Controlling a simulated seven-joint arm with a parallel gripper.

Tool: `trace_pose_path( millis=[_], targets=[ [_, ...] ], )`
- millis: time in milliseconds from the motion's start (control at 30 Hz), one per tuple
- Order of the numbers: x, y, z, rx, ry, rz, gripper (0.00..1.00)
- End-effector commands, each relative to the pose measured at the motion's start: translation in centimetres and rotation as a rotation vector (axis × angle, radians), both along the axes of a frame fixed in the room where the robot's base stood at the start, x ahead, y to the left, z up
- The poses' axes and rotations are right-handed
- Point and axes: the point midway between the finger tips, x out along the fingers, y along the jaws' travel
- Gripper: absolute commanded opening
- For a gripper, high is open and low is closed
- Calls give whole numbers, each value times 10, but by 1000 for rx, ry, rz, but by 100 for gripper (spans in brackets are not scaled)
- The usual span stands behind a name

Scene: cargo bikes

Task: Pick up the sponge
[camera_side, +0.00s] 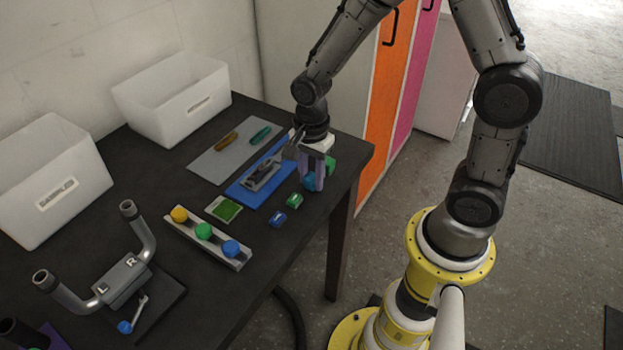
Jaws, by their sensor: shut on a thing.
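My gripper (312,184) points down near the right end of the black table. Its purple fingers are shut on a small blue thing (310,182), mostly hidden between them; I cannot tell whether this is the sponge or whether it touches the table. A green thing (331,165) shows just behind the fingers, partly covered. A flat green square with a pale border (224,209) lies left of the gripper, apart from it; I cannot tell whether it is a sponge.
A blue mat (243,194) with a grey tool stands left of the gripper. Small green (295,201) and blue (278,219) blocks lie in front. A rail (216,247) holds yellow, green and blue knobs. White bins (171,98) stand behind; handlebars (121,278) stand front left.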

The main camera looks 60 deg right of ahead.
Motion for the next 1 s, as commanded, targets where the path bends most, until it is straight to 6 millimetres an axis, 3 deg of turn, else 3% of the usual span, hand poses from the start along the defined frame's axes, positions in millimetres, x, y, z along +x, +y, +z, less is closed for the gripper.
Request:
trace_pose_path(
  millis=[267,433,700,1000],
  targets=[
    [1,0,11,0,-4,0,0],
    [0,0,35,0,-6,0,0],
    [-50,-2,92,0,-10,0,0],
    [-111,-4,118,0,-4,0,0]
  ],
)
